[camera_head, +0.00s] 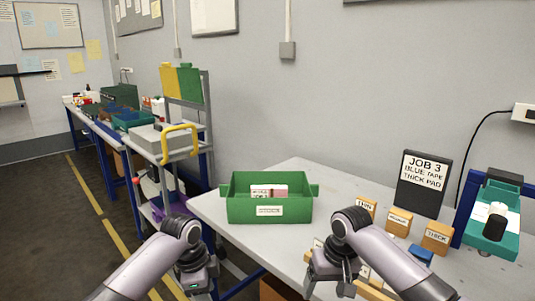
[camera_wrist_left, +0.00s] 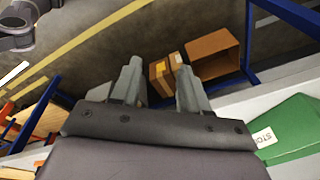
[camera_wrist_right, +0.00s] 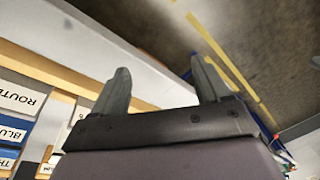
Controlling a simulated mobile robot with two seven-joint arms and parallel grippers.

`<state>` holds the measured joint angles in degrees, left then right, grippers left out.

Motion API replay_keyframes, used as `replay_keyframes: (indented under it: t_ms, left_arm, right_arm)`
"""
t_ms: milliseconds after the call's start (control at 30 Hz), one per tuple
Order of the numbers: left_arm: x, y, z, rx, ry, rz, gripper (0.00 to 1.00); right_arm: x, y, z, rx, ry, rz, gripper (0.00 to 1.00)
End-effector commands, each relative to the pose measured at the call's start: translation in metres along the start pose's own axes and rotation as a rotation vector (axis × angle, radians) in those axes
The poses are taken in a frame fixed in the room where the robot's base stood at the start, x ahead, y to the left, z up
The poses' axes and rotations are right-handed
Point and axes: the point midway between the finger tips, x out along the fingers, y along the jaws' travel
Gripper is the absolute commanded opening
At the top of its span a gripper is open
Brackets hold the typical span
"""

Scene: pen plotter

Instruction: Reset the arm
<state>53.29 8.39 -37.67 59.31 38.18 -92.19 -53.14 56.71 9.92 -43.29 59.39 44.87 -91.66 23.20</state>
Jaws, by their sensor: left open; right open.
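My left gripper (camera_wrist_left: 160,84) is open and empty, with floor and cardboard boxes beyond its fingers. In the head view the left wrist (camera_head: 197,272) is low, by the table's front-left edge. My right gripper (camera_wrist_right: 161,82) is open and empty. In the head view the right wrist (camera_head: 330,268) hangs at the table's front, its fingers hard to make out. Both arms are bent and apart from each other. Neither gripper visibly touches anything.
A white table (camera_head: 345,187) bears a green bin (camera_head: 238,208) with labelled packets (camera_head: 268,191). A dark "JOB 3 BLUE TAPE THICK PAD" sign (camera_head: 423,182), labelled wooden blocks (camera_head: 437,236) and a teal device (camera_head: 508,243) stand right. A cardboard box (camera_wrist_left: 215,54) is below.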

Motion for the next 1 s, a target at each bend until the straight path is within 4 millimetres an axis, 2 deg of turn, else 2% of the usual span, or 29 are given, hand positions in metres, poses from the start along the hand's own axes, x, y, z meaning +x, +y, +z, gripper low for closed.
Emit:
replay_keyframes:
  t_ms: [33, 200, 300, 500, 733, 867, 1000]
  left_arm:
    - [0.020, 0.012, -0.002, -0.031, 0.028, -0.008, 0.45]
    - [0.070, 0.042, -0.005, -0.168, 0.129, -0.071, 0.45]
    - [0.094, 0.062, -0.004, -0.259, 0.190, -0.106, 0.45]
    - [0.128, 0.104, 0.006, -0.450, 0.302, -0.180, 0.45]
    - [0.146, 0.154, 0.031, -0.676, 0.415, -0.272, 0.45]
    - [0.146, 0.183, 0.051, -0.795, 0.471, -0.331, 0.45]
    - [0.138, 0.214, 0.075, -0.912, 0.527, -0.401, 0.45]
  right_arm:
    - [0.021, -0.006, 0.011, -0.016, 0.014, -0.028, 0.76]
    - [0.074, -0.021, 0.039, -0.053, 0.111, -0.109, 0.76]
    - [0.099, -0.027, 0.058, -0.064, 0.174, -0.148, 0.76]
    - [0.135, -0.030, 0.100, -0.064, 0.308, -0.197, 0.76]
    - [0.155, -0.018, 0.154, -0.050, 0.468, -0.192, 0.76]
    - [0.156, -0.005, 0.187, -0.045, 0.556, -0.159, 0.76]
    - [0.150, 0.013, 0.225, -0.050, 0.645, -0.100, 0.76]
